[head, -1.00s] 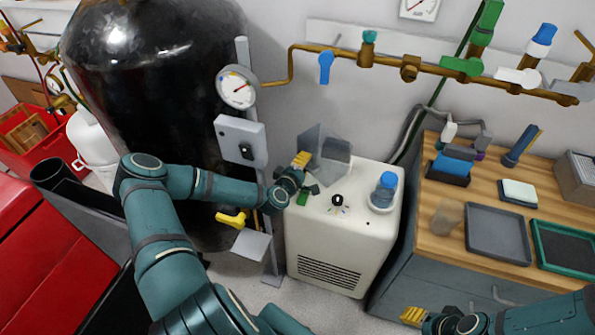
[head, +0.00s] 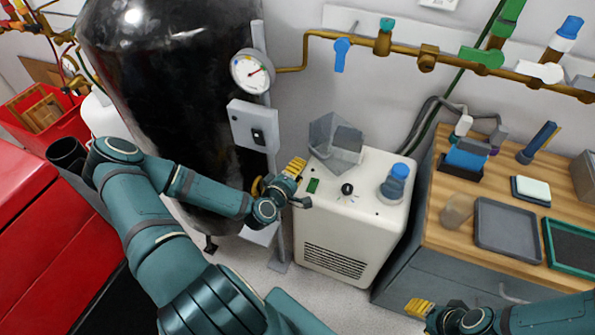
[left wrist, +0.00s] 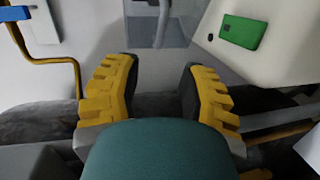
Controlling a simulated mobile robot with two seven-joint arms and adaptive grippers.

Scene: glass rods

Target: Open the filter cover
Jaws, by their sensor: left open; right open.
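The clear grey filter cover (head: 322,132) stands up at the back left of the top of the white machine (head: 375,225). I cannot tell exactly how far its panels are tilted. Its lower part shows at the top of the left wrist view (left wrist: 172,28). My left gripper (head: 298,185) is open and empty, just left of the machine's top and below the cover, apart from it. In the left wrist view its two yellow-backed fingers (left wrist: 160,95) are spread wide with nothing between them. My right gripper (head: 420,307) is open and empty at the lower right, in front of the bench.
On the machine's top are a green patch (head: 313,185), a black knob (head: 347,189) and a blue-capped bottle (head: 395,183). A black tank (head: 170,100) and a post with a grey switch box (head: 254,125) stand left. A wooden bench (head: 455,235) stands right.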

